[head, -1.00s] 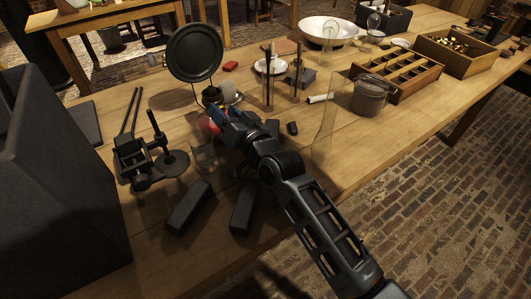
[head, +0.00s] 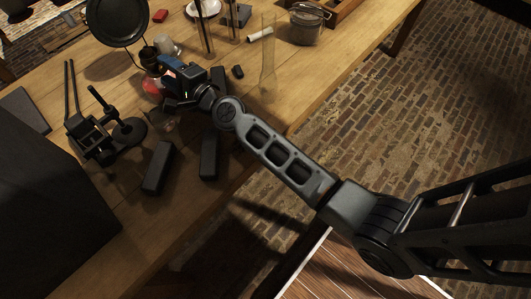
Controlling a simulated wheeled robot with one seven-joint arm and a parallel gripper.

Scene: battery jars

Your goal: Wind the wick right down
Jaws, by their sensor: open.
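My gripper (head: 168,87) is open over the table, its fingers pointing left. A red rounded thing (head: 151,87) sits at its fingertips, partly covered by them; I cannot tell whether they touch. Just behind stands a dark round reflector (head: 118,20) with a small dark cup-like part (head: 149,56) below it, perhaps parts of a lamp. A tall clear glass chimney (head: 268,62) stands apart, to the right of my gripper. The wick and its winding knob cannot be made out.
Two dark blocks (head: 157,167) lie at the table's front. A black metal stand (head: 98,135) is to the left, near a large dark box (head: 45,200). A lidded grey pot (head: 306,24) stands at the back right. The brick floor lies open beyond the table's right edge.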

